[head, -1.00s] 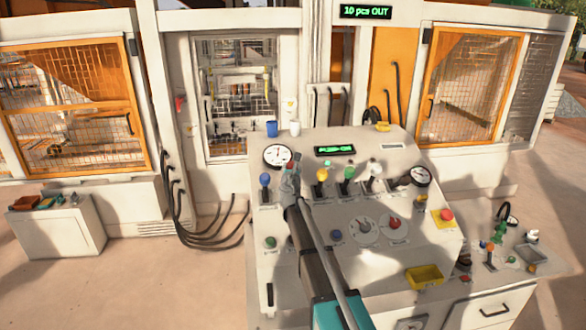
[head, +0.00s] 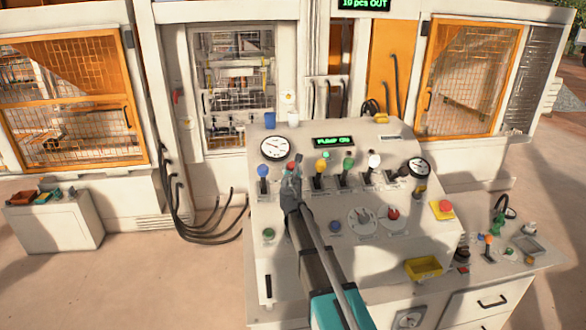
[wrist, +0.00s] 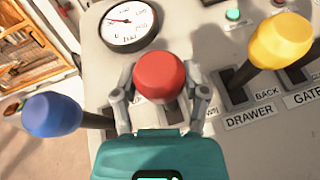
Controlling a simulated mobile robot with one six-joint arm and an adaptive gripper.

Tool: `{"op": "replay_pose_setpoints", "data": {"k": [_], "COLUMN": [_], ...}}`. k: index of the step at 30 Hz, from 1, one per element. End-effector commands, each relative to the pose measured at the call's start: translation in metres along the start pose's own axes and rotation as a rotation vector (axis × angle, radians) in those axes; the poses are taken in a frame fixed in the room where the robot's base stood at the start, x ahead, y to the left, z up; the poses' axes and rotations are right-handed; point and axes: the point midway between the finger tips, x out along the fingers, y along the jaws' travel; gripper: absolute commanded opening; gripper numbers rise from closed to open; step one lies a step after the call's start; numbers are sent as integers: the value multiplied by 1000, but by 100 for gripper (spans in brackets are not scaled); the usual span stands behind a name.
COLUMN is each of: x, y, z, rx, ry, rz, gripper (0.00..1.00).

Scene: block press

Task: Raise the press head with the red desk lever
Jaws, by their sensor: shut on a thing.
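The red desk lever's round knob (head: 292,167) stands in the lever row on the sloped white desk, between the blue and yellow levers. In the wrist view the red knob (wrist: 160,76) is between the two grey fingers of my gripper (wrist: 160,97). My gripper (head: 291,180) is shut on this lever; the fingers hide most of its shaft and its label. The press shows behind a window (head: 238,85) at the back; its head is too small to tell clearly.
The blue lever (wrist: 52,115) and yellow lever (wrist: 280,42) flank my gripper closely. A dial gauge (head: 275,148) and a green "PUMP ON" display (head: 333,141) lie behind.

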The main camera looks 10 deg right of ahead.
Motion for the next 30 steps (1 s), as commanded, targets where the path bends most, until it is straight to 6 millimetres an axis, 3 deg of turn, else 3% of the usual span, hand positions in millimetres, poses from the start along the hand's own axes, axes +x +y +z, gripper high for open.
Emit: {"op": "replay_pose_setpoints", "data": {"k": [1, 6, 20, 30], "x": [1, 1, 0, -29], "y": [-1, 0, 0, 0], "z": [0, 0, 0, 0], "rx": [0, 0, 0, 0], "ry": [-1, 0, 0, 0], "rz": [-2, -1, 0, 0], "gripper": [61, 92, 92, 92]}}
